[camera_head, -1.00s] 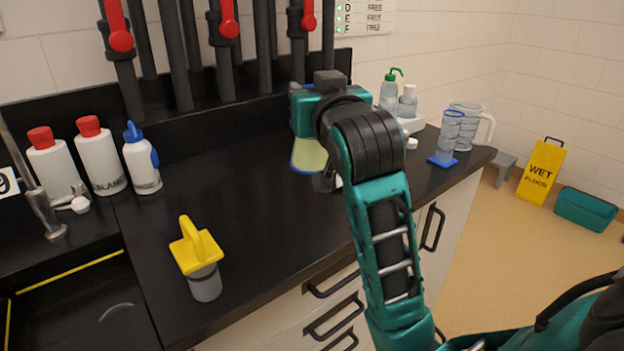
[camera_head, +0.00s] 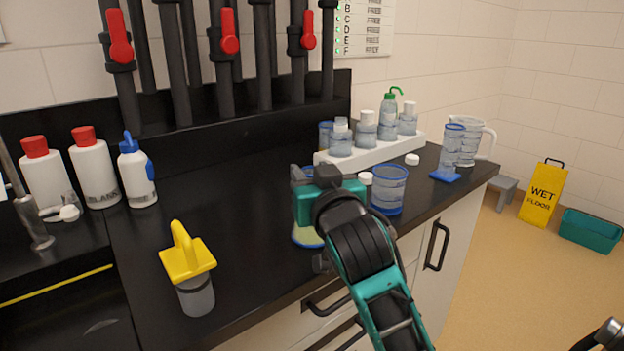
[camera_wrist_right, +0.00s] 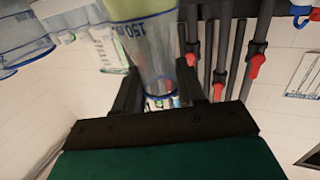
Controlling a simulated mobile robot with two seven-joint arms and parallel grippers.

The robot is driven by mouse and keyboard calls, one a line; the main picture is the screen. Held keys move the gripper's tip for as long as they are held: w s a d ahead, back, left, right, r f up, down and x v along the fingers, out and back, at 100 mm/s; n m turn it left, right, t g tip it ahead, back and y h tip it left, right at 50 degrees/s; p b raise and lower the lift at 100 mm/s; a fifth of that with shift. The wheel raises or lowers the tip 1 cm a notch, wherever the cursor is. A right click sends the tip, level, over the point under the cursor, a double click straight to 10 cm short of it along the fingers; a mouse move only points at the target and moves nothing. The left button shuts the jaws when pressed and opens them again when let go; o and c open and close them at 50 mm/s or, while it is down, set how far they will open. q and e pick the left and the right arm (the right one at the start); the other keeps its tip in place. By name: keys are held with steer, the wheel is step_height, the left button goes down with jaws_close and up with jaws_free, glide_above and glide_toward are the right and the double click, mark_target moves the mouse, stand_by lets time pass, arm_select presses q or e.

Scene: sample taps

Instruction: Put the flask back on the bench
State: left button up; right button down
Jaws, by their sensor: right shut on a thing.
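My right gripper (camera_head: 314,188) is shut on a clear flask with blue edges and pale yellow-green liquid. In the head view the flask (camera_head: 306,237) is mostly hidden behind the gripper and wrist, and its lower end is over the black bench (camera_head: 245,200), near the front edge. I cannot tell whether its base touches the bench. In the right wrist view the flask (camera_wrist_right: 148,45) is between the two fingers (camera_wrist_right: 160,85), with a "150" mark on its wall. My left gripper is not in view.
Close right of my gripper stand a blue-rimmed beaker (camera_head: 388,190) and a white rack (camera_head: 375,152) with several bottles. A measuring cylinder (camera_head: 449,150) and jug (camera_head: 470,140) stand farther right. A yellow-handled thing (camera_head: 190,265) stands at front left. The bench's middle left is clear.

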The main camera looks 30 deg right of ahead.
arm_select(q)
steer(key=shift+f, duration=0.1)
arm_select(e)
steer(key=shift+f, duration=0.1)
steer(key=c, duration=1)
jaws_free()
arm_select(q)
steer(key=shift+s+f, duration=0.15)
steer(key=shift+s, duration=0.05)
arm_select(e)
steer(key=o, duration=0.3)
steer(key=shift+o, duration=0.2)
